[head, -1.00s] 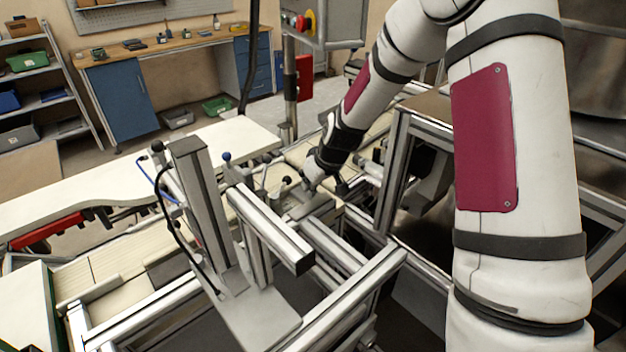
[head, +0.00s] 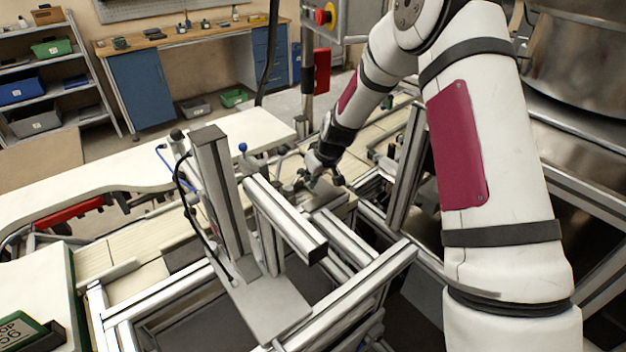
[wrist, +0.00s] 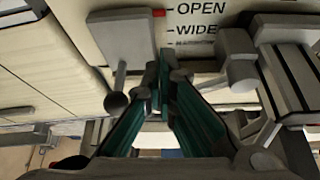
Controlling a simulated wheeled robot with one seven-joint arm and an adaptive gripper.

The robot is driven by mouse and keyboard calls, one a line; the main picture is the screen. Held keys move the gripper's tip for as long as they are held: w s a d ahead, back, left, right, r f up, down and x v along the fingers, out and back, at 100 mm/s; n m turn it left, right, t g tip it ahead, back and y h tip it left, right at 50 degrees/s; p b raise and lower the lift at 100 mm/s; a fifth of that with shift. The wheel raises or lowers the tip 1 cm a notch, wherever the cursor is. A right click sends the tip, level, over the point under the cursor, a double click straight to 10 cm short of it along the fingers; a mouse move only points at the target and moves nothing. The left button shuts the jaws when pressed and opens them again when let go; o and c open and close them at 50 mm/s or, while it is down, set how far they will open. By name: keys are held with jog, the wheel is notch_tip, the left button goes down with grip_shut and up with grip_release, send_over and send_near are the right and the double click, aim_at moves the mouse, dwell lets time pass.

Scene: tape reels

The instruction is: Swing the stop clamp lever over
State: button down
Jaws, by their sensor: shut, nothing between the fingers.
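The stop clamp lever, a short grey rod with a dark round knob (wrist: 117,101), shows left of my fingers in the wrist view. It hangs from a grey block (wrist: 122,38) with a red pointer (wrist: 158,12) beside the mark "OPEN" on a pale panel. My gripper (wrist: 163,72) is shut and empty, teal pads facing inward, just right of the lever. I cannot tell whether the right-hand finger side or the left touches anything; a gap shows between finger and knob. In the head view my gripper (head: 314,180) is low at the conveyor fixture, and the lever is largely hidden there.
A grey clamp block (wrist: 240,65) stands close to the right of my fingers. In the head view, an aluminium post (head: 222,200) and frame beam (head: 285,220) stand left and in front of my gripper. A frame upright (head: 405,170) stands to its right.

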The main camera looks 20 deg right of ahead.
aim_at(301, 170)
jog(key=shift+w, duration=0.15)
jog(key=shift+w+n, duration=0.15)
jog(key=shift+n, duration=0.25)
jog(key=shift+w+y+b, duration=0.15)
jog(key=shift+y+b, duration=0.15)
jog(key=shift+b, duration=0.1)
jog(key=shift+w+a+n+g+y+b, duration=0.3)
jog(key=shift+w+n+b, duration=0.35)
jog(key=shift+n, duration=0.35)
jog(key=shift+w+a+f+n+y+b, duration=0.1)
jog(key=shift+w+a+n+y+b, duration=0.15)
jog(key=shift+n, duration=0.2)
jog(key=shift+w+a+n+y+b, duration=0.1)
jog(key=shift+w+n+y+b, duration=0.1)
jog(key=shift+n+b, duration=0.2)
jog(key=n+b, duration=0.1)
jog(key=w+a+n+g, duration=0.1)
jog(key=shift+w+a+n+y+b, duration=0.1)
jog(key=shift+n+y+b, duration=0.25)
jog(key=shift+b, duration=0.05)
jog(key=shift+w+a+n+g+b, duration=0.3)
jog(key=shift+a+n+g+b, duration=0.4)
jog(key=shift+n, duration=0.4)
jog(key=shift+w+a+b, duration=0.2)
jog(key=shift+a+b, duration=0.1)
jog(key=shift+a, duration=0.55)
